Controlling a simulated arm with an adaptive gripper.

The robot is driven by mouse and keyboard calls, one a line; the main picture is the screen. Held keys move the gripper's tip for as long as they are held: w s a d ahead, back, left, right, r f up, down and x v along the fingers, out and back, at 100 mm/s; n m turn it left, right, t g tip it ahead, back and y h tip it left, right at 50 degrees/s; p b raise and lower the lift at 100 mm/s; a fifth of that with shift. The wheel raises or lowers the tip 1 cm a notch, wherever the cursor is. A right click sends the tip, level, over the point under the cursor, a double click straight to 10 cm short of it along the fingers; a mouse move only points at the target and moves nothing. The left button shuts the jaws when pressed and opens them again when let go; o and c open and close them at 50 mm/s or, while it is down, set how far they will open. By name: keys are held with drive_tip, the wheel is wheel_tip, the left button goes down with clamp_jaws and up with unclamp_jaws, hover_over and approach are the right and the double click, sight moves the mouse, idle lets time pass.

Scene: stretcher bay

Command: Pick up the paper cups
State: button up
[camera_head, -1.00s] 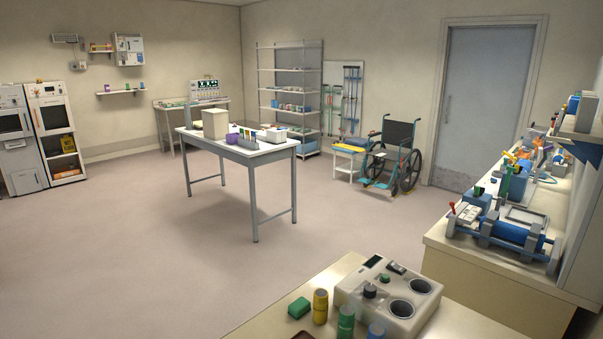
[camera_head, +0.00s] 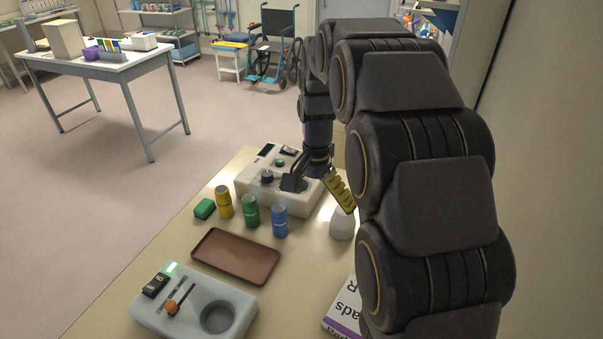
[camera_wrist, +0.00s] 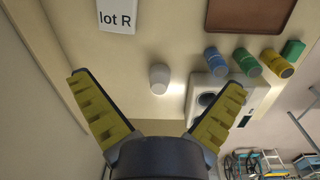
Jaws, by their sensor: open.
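A small white rounded, cup-like object (camera_head: 342,223) stands on the bench near the right side of the white device, partly beside my arm. It also shows in the wrist view (camera_wrist: 159,79), between and beyond my fingertips. I cannot tell whether it is one cup or several stacked. My gripper (camera_head: 316,188) is open and empty above the bench; its yellow-padded fingers are spread wide in the wrist view (camera_wrist: 158,84). It is not touching the white object. My arm hides part of the bench on the right.
Blue (camera_head: 280,221), green (camera_head: 251,211) and yellow (camera_head: 223,202) cylinders stand by the white device (camera_head: 290,205), beside a green block (camera_head: 204,208). A brown tray (camera_head: 235,256), a grey device (camera_head: 190,305) and a labelled packet (camera_head: 346,310) lie nearer. Bench space around the tray is bare.

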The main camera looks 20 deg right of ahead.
drive_tip(key=w+d+f+m, duration=0.4)
drive_tip(key=w+d+f, duration=0.3)
drive_tip(key=w, duration=0.1)
drive_tip(key=m, duration=0.5)
hover_over(344, 217)
drive_tip(key=w+d, duration=0.1)
drive_tip(key=w, duration=0.1)
drive_tip(key=shift+t, duration=0.4)
drive_tip(key=f, duration=0.8)
drive_tip(key=shift+s+f, duration=0.2)
drive_tip(key=shift+f, duration=0.1)
drive_tip(key=shift+d+f, duration=0.2)
drive_tip(key=shift+f, duration=0.15)
drive_tip(key=f, duration=0.7)
drive_tip(key=shift+w+f, duration=0.2)
drive_tip(key=shift+w, duration=0.05)
drive_tip(key=c, duration=1.2)
